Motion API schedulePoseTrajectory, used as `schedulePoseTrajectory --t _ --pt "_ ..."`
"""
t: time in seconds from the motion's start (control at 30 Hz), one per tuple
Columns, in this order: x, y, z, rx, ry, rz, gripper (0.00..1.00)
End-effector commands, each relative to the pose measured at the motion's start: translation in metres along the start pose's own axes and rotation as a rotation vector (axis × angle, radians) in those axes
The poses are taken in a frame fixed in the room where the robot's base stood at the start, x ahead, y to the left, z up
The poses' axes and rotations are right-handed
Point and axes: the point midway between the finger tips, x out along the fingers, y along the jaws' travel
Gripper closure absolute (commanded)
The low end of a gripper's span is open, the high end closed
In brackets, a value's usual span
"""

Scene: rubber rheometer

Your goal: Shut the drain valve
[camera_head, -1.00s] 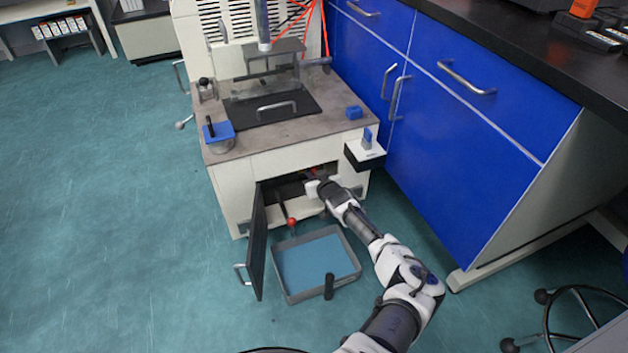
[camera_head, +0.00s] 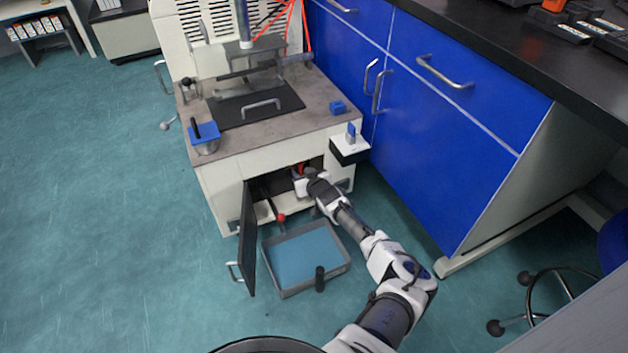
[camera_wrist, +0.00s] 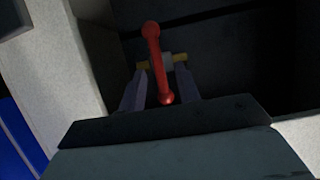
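The drain valve has a red lever (camera_wrist: 158,65) with rounded ends and a pipe with brass-coloured fittings (camera_wrist: 141,66) behind it, seen in the wrist view. In the head view a bit of red (camera_head: 300,168) shows inside the machine's low compartment, beside my gripper (camera_head: 301,182). My gripper also fills the lower wrist view (camera_wrist: 160,88). Its two fingers stand apart, one on each side of the lever, with dark gaps between. Whether either finger touches the lever cannot be told.
A dark compartment door (camera_head: 247,240) stands open at the left of the opening. A grey tray with a blue bottom (camera_head: 306,258) lies on the floor in front. A red ball knob (camera_head: 281,217) sticks out near the tray. Blue cabinets (camera_head: 430,130) stand at the right.

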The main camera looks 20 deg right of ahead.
Motion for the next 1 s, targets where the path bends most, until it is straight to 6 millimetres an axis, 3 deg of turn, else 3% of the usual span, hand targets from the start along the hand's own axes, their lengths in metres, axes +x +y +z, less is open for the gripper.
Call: schedulePoseTrajectory --t 0.03,0.6,1.0 --pt "-0.01 0.0 -0.007 0.004 0.0 0.001 0.67" --pt "-0.089 0.001 -0.007 0.002 0.0 0.001 0.67" --pt "-0.117 -0.001 -0.002 0.001 0.002 -0.001 0.67"
